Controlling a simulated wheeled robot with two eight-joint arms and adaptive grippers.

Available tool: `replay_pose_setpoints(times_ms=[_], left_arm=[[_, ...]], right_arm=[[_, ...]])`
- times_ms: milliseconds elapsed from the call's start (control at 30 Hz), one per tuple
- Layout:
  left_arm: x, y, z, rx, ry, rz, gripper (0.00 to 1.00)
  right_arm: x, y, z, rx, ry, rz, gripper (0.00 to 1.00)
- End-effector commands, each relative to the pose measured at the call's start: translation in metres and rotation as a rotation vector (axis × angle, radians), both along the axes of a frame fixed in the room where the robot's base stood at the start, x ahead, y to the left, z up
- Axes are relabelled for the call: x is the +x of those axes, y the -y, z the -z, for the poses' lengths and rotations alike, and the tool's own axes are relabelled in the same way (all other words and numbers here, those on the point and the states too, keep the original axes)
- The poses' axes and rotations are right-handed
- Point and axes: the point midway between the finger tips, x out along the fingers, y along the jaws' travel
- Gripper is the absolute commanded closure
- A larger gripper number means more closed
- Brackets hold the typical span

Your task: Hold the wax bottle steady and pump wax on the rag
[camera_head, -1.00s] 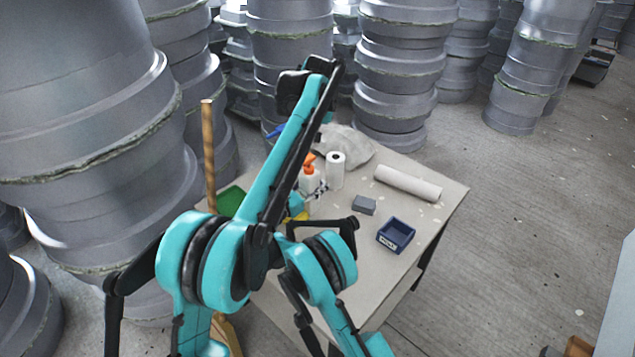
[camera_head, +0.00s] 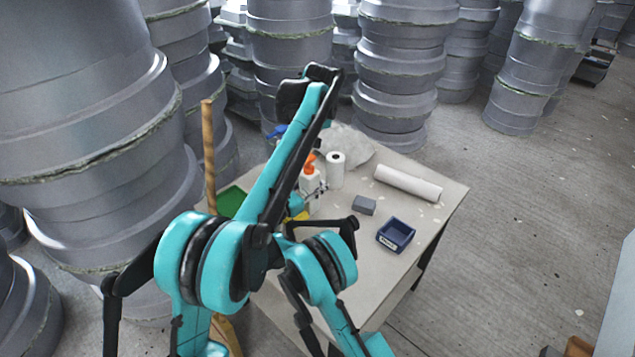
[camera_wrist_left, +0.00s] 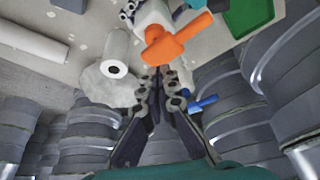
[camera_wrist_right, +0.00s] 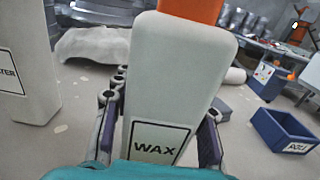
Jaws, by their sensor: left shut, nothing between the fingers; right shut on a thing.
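The white wax bottle (camera_head: 310,181) with an orange pump head stands on the table, partly hidden by my left arm. In the right wrist view, its label reads WAX (camera_wrist_right: 160,142), and my right gripper (camera_wrist_right: 158,110) is shut around its body. My right gripper (camera_head: 318,190) shows small in the head view. In the left wrist view, my left gripper (camera_wrist_left: 160,78) is shut and empty, with its tips close to the orange pump head (camera_wrist_left: 175,40); contact cannot be told. A white crumpled sheet (camera_head: 346,146) lies behind the bottle; whether it is the rag is unclear.
A standing paper roll (camera_head: 335,170), a lying white roll (camera_head: 408,183), a grey block (camera_head: 364,205) and a dark blue bin (camera_head: 396,235) are on the table. A second white bottle (camera_wrist_right: 25,70) stands beside the wax. Stacked grey moulds (camera_head: 397,65) surround the table's back.

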Motion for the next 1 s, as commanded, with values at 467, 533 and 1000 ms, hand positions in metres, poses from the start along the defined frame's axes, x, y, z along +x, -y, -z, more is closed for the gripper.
replay_pose_setpoints(times_ms=[467,533,1000], left_arm=[[0.000,0.000,0.000,0.000,0.000,0.000,1.00],[0.000,0.000,0.000,0.000,0.000,0.000,1.00],[0.000,0.000,0.014,0.000,0.000,0.000,1.00]], right_arm=[[0.000,0.000,0.000,0.000,0.000,0.000,1.00],[0.000,0.000,0.000,0.000,0.000,0.000,1.00],[0.000,0.000,0.000,0.000,0.000,0.000,1.00]])
